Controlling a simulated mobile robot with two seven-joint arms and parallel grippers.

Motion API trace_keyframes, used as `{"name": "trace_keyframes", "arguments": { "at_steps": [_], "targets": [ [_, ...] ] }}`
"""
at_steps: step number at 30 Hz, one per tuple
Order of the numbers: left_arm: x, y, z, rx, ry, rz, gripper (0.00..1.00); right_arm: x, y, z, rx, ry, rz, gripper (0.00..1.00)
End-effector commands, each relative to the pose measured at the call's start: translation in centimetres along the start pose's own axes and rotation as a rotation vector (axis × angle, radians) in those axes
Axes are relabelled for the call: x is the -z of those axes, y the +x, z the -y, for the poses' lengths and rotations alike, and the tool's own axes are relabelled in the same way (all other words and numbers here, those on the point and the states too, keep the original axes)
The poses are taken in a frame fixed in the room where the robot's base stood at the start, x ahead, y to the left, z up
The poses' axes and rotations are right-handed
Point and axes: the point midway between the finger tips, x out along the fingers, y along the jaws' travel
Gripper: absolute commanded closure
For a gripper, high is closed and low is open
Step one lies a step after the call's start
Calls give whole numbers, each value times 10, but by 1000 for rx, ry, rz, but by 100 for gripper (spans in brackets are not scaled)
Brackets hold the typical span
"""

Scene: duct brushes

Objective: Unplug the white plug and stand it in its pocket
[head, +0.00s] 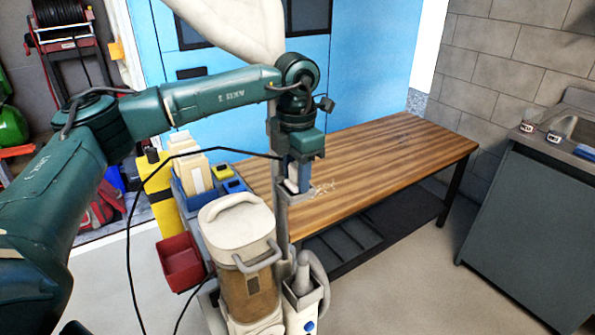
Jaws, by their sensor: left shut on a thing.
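My left gripper (299,188) points down at the near left edge of the wooden table. It is shut on the white plug (291,186), of which only a small pale part shows between and below the fingers. A black cable runs from the gripper to the left and hangs down in a loop. A small grey open pocket (297,201) is directly under the fingertips. The fingers hide its mouth, so I cannot tell whether the plug is inside or just above it. My right gripper is not in view.
A vacuum canister (238,250) with a pale lid stands below the gripper. A grey holder with a nozzle (303,275) is beside it. A red bin (181,262) and blue bin (190,187) are left. The wooden table (390,155) is mostly clear.

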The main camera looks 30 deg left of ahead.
Motion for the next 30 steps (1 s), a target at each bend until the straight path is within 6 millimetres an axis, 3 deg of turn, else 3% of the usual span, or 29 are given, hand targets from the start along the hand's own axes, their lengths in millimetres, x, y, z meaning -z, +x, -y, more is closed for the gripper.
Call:
{"name": "trace_keyframes", "arguments": {
  "at_steps": [9, 30],
  "targets": [
    [1, -13, -2, -3, -4, -5, 100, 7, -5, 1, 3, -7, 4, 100],
    [-1, -12, -2, -4, -2, 2, 100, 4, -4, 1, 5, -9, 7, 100]
  ]
}}
